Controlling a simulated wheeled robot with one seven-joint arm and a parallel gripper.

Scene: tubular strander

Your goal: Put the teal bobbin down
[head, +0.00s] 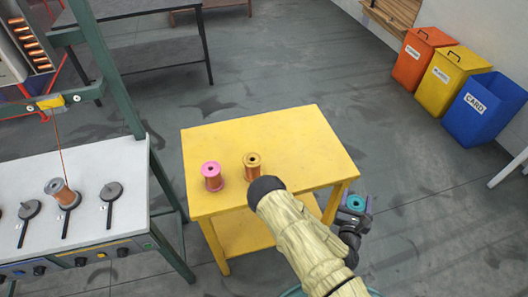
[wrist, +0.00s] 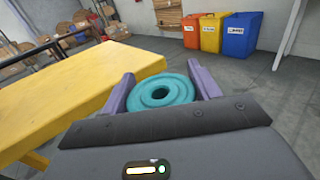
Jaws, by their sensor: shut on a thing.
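The teal bobbin (wrist: 161,91) sits between the two purple fingers of my gripper (wrist: 162,88) in the wrist view, with its round flange and centre hole facing the camera. My gripper is shut on it. In the head view the teal bobbin (head: 356,203) shows at the end of my arm, to the right of the yellow table (head: 285,135) and over the floor. Its lower part is hidden.
A pink bobbin (head: 212,177) and an orange-yellow bobbin (head: 252,166) stand on the table's left half. The table's right and back parts are clear. A grey bench (head: 90,170) with a bobbin (head: 62,192) is at left. Orange, yellow and blue bins (head: 484,108) stand back right.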

